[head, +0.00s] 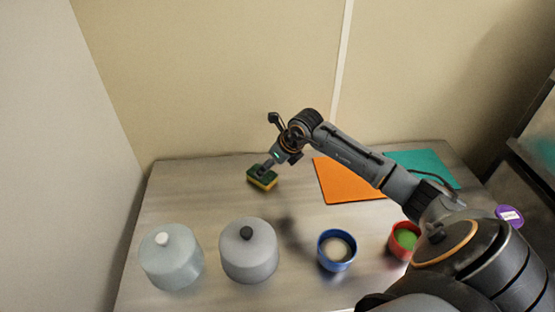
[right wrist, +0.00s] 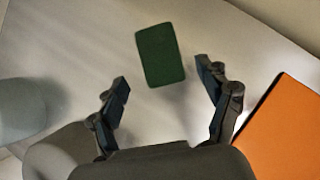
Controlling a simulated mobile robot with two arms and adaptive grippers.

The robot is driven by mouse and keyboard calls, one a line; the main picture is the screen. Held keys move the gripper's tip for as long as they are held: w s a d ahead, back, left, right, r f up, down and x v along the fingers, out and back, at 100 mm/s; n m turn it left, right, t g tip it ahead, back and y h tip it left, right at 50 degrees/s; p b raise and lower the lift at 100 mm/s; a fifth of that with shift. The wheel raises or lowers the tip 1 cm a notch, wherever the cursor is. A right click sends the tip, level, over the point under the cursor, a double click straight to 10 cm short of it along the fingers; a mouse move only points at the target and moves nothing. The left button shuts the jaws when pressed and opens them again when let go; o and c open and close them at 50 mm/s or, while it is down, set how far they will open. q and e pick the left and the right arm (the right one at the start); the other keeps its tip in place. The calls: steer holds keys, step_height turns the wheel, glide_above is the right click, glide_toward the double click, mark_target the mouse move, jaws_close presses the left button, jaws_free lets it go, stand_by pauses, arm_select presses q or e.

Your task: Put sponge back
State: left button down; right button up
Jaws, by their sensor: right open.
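The sponge (head: 262,180), dark green on top with a yellow lower layer, is at the back left of the table in the head view. In the right wrist view its green face (right wrist: 160,55) shows ahead of and between the spread fingers, with a gap on each side. My right gripper (head: 267,167) is directly over the sponge and overlaps it in the head view. The right wrist view shows the same gripper (right wrist: 163,76) open, with nothing held. I cannot tell the exact height between fingertips and sponge. My left gripper is not in view.
An orange mat (head: 345,182) and a teal mat (head: 432,162) lie to the right. In front stand a white-knobbed canister (head: 171,262), a dark-knobbed canister (head: 248,258), a blue bowl (head: 336,262) and a red bowl (head: 394,246). A wall is close behind; the table left of the sponge is clear.

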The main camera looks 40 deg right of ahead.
steer(key=b+v, duration=0.1)
steer(key=v, duration=0.5)
steer(key=shift+r, duration=0.2)
steer(key=shift+s, duration=0.1)
